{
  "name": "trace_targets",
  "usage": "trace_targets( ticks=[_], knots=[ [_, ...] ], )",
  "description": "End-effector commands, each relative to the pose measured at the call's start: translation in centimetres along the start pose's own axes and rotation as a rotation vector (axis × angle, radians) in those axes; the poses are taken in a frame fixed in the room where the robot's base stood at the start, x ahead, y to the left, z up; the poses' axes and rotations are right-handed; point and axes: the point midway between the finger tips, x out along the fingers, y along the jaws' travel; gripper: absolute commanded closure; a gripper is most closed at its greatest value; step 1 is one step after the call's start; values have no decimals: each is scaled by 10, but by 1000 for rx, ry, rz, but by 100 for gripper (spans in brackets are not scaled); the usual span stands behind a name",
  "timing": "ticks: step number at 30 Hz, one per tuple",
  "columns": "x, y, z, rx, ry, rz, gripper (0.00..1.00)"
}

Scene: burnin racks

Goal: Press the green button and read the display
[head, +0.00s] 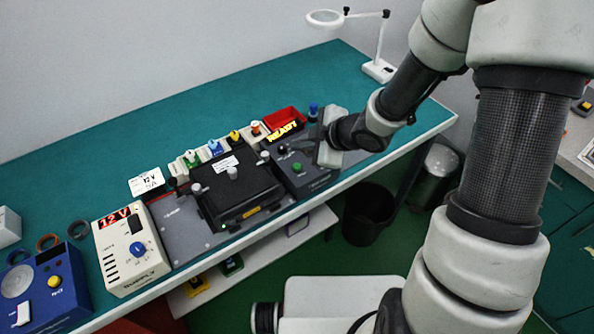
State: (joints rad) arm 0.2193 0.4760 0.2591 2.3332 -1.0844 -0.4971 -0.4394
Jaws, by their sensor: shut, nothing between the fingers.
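The green button (297,167) sits on the top of a dark grey control box at the right end of the test fixture. The display (287,131) at the back of this box shows "READY" in glowing yellow letters. My gripper (313,147) is shut and empty, over the right part of the box, behind and to the right of the green button. The button is uncovered in this view. Whether my fingertips touch the box cannot be told. My gripper and wrist hide part of the box's right side.
A black lidded fixture (237,188) stands left of the box. A white supply (130,250) showing "12 V" and a blue unit (45,290) are further left. Several coloured-top parts stand behind, near a red tray (284,118). A magnifier lamp (379,68) stands at the back right.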

Motion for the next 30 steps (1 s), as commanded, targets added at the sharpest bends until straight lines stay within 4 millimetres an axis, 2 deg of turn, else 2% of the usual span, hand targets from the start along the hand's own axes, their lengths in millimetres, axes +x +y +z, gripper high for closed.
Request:
trace_targets(
  ticks=[1, 3, 9, 30],
  knots=[
    [11, -8, 8, 0, 0, 0, 100],
    [18, -13, 13, 0, 0, 0, 100],
    [31, -23, 23, -1, 0, 0, 100],
    [33, -24, 24, -1, 0, 0, 100]
  ],
)
